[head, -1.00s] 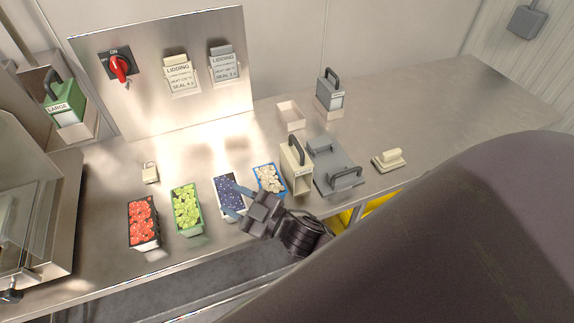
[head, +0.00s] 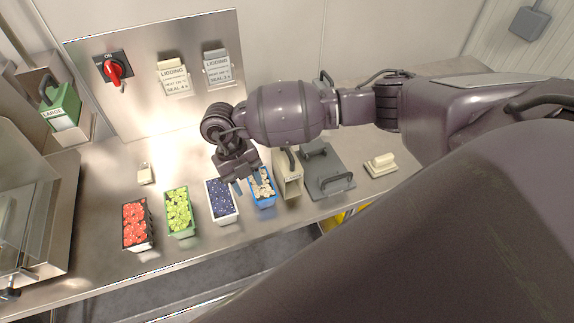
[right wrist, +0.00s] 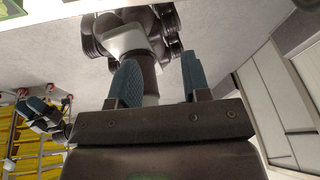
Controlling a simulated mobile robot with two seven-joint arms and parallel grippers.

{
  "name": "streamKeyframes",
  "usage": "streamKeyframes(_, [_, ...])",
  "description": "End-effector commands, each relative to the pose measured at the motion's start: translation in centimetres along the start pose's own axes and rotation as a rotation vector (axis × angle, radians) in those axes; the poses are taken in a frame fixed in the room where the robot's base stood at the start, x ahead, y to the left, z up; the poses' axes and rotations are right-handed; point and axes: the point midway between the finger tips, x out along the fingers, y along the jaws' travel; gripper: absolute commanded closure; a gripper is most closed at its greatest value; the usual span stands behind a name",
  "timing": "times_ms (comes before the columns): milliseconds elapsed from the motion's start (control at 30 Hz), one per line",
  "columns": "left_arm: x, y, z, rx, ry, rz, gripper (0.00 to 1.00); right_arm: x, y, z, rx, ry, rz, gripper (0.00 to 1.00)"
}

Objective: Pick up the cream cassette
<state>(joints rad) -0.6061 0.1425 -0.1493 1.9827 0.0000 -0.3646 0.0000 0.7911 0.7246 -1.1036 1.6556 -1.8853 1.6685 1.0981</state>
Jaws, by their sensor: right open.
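The cream cassette (head: 291,184) stands upright on the steel counter in the head view, a narrow box with a dark handle on top. My right arm passes above and behind it. My right gripper (head: 246,184) points down, open and empty, to the left of the cassette and over the blue-rimmed tray; it is apart from the cassette. In the right wrist view its two blue fingers (right wrist: 158,78) are spread, and the cassette is not seen there. Another gripper with blue fingers, seemingly my left (right wrist: 42,112), shows at the left of that view; its opening is unclear.
A grey plate with handles (head: 325,172) adjoins the cassette's right. A cream handled block (head: 381,165) lies farther right. A green cassette (head: 62,106) stands left.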

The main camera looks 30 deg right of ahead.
Motion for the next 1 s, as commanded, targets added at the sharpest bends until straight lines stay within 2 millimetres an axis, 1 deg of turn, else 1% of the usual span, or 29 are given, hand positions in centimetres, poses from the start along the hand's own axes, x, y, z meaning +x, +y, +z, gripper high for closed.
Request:
streamKeyframes(33, [-0.1, 0.0, -0.2, 0.000, 0.001, 0.000, 0.57, -1.7, -2.2, 1.4, 0.046, -0.056, -0.110, 0.56])
streamKeyframes(100, [-0.1, 0.0, -0.3, 0.000, 0.001, 0.000, 0.57, -3.5, -4.8, 2.8, 0.111, -0.118, -0.235, 0.56])
streamKeyframes(200, [-0.2, 0.0, -0.4, 0.000, 0.001, 0.000, 0.57, -5.6, -7.3, 4.0, 0.185, -0.185, -0.360, 0.56])
streamKeyframes(300, [-0.2, 0.0, -0.4, 0.000, 0.001, 0.000, 0.57, -6.8, -8.7, 4.7, 0.229, -0.223, -0.428, 0.56])
streamKeyframes(333, [-0.2, 0.0, -0.4, 0.000, 0.001, 0.000, 0.57, -6.9, -9.0, 4.8, 0.237, -0.228, -0.438, 0.56])
streamKeyframes(433, [-0.3, 0.0, -0.5, 0.000, 0.000, 0.001, 0.57, -6.4, -9.7, 5.0, 0.248, -0.235, -0.454, 0.56])
streamKeyframes(700, [-0.5, -0.1, -0.8, 0.000, -0.001, 0.001, 0.57, -3.1, -11.3, 5.6, 0.246, -0.232, -0.451, 0.56])
streamKeyframes(933, [-0.7, -0.1, -0.8, 0.000, -0.005, 0.001, 0.57, -2.0, -11.9, 5.8, 0.244, -0.233, -0.450, 0.56])
streamKeyframes(1000, [-0.8, -0.1, -0.9, -0.001, -0.007, 0.001, 0.57, -1.3, -12.3, 5.9, 0.244, -0.231, -0.450, 0.56])
